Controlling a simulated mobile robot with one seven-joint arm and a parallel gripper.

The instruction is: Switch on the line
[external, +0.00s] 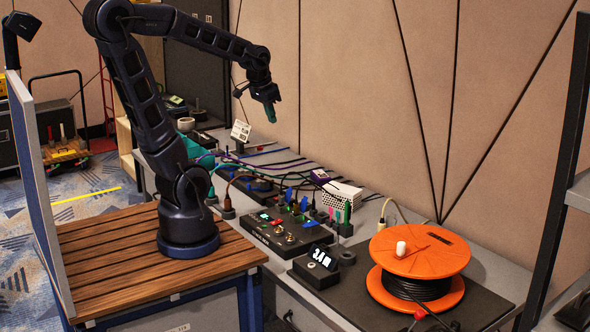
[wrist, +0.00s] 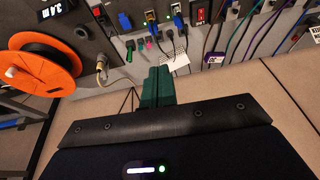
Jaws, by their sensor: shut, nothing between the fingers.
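A black control box (external: 285,232) stands on the grey bench in the external view, with knobs, a small lit display and coloured plugs along its back. In the wrist view a red rocker switch (wrist: 202,13) is at the top, near blue plugs (wrist: 151,15) and a small green light. I cannot tell which control belongs to the line or whether the switch is on. My gripper (external: 271,113) is raised above the back of the bench, apart from the box. Its green fingers (wrist: 158,84) are shut and empty.
An orange cable reel (external: 420,250) with black cable stands at the right, beside a small display unit (external: 318,266). Coloured cables (external: 265,158) run along the back of the bench near the wall. A black frame rises at the far right. The air around my gripper is clear.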

